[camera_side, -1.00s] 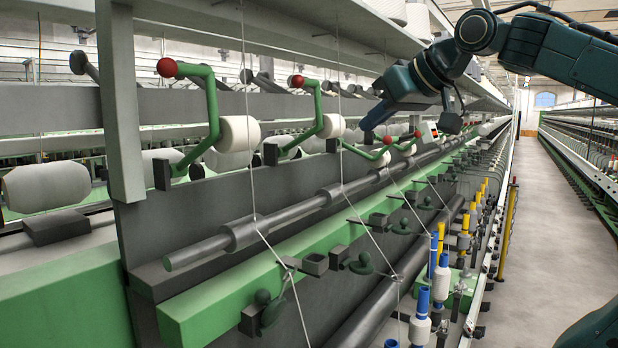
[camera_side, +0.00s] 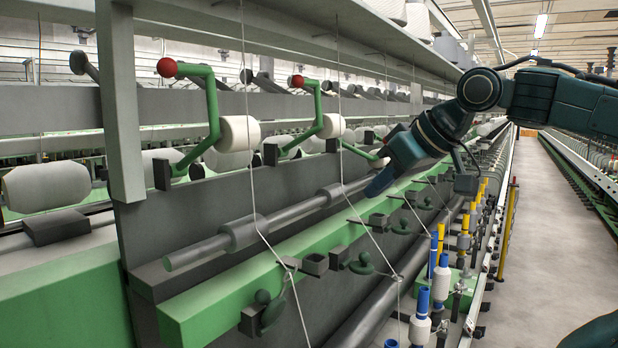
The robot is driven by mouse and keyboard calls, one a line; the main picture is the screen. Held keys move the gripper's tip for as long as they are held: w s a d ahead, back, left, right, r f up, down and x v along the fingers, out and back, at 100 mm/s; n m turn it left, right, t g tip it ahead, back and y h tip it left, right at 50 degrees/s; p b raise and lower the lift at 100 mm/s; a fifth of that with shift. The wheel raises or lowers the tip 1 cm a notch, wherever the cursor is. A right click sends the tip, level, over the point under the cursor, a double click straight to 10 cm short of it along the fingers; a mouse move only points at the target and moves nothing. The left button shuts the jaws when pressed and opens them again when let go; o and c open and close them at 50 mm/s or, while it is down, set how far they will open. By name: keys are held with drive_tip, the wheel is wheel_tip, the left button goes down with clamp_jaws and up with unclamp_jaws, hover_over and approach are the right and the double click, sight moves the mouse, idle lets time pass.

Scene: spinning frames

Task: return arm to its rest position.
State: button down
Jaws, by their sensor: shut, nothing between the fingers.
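My gripper (camera_side: 379,184) is at the upper middle right of the side view, with its blue fingertips pointing down and left. It is shut and holds nothing. It appears in front of the grey roller bar (camera_side: 245,232) and the upper part of the green rail (camera_side: 230,298). I cannot tell how far it is from them. My arm reaches in from the right edge, dark teal.
Green levers with red knobs (camera_side: 167,67) stand along the frame beside white roving bobbins (camera_side: 238,133). Thin yarns run down past the rollers. Blue and yellow spindle tubes (camera_side: 441,284) line the lower right. The aisle floor (camera_side: 560,230) at right is clear.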

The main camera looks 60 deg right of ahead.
drive_tip(key=s+a+f+n+g, duration=0.1)
drive_tip(key=s+f, duration=0.3)
drive_tip(key=f, duration=0.4)
drive_tip(key=s+a+f+g+y, duration=0.1)
drive_tip(key=s+a+f+g, duration=0.1)
drive_tip(key=f, duration=0.6)
drive_tip(key=shift+s+a+f+n, duration=0.15)
drive_tip(key=shift+s+a+n, duration=0.35)
drive_tip(key=shift+s, duration=0.4)
